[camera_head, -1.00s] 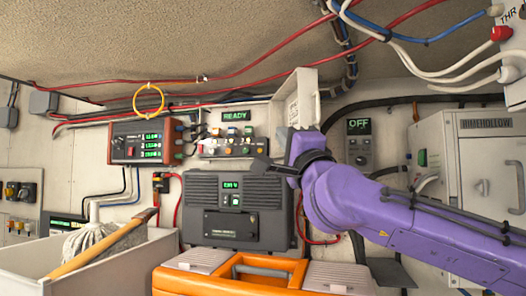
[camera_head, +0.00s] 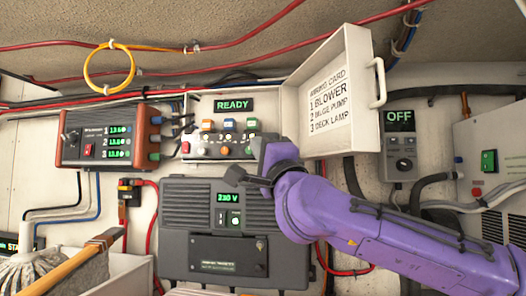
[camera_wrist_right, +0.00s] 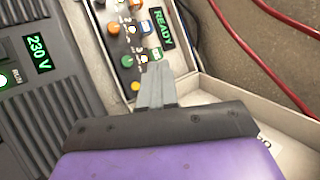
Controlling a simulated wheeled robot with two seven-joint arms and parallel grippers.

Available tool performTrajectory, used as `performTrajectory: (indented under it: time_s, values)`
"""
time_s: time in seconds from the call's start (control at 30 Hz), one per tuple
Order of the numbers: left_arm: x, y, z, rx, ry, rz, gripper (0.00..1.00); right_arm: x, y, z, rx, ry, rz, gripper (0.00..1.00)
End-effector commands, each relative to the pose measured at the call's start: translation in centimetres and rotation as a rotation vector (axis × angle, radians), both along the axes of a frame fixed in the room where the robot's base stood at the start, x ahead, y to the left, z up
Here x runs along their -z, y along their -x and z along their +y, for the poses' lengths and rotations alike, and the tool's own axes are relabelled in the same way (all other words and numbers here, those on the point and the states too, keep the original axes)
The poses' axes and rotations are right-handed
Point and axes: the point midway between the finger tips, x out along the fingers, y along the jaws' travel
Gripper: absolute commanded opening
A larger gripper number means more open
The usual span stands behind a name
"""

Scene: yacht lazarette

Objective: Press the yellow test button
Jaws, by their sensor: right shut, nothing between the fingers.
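The switch panel (camera_head: 215,140) with the green READY display (camera_head: 234,105) is on the back wall. In the right wrist view a small yellow-orange button (camera_wrist_right: 135,86) shows at the near end of this panel, left of my fingers. In the head view that end of the panel is largely hidden by my right gripper, and I cannot make out the button clearly. My right gripper (camera_head: 233,176) is shut and empty, in front of the panel's lower right. Its fingertips (camera_wrist_right: 158,66) look close to the button; I cannot tell whether they touch. My left gripper is out of view.
The open white door (camera_head: 333,90) with a wiring card stands right of the panel. A grey inverter (camera_head: 190,215) is below, a meter box (camera_head: 100,140) left, an OFF control box (camera_head: 398,150) right. A mop and bin (camera_head: 125,270) are at lower left.

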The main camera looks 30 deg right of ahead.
Motion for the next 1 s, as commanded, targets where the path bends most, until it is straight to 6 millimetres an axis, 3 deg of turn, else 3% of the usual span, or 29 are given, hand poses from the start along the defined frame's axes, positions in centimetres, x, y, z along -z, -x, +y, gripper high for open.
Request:
performTrajectory:
  time_s: [0.17, 0.63, 1.0]
  values:
    - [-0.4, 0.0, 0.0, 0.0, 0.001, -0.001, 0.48, -0.1, -0.7, -0.9, 0.004, -0.001, 0.001, 0.0]
    - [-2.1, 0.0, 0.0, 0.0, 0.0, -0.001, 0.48, -0.1, -6.0, -4.6, 0.002, 0.0, 0.001, 0.0]
    - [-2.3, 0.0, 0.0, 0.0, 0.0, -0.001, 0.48, 0.0, -7.0, -5.3, 0.0, 0.0, 0.0, 0.0]
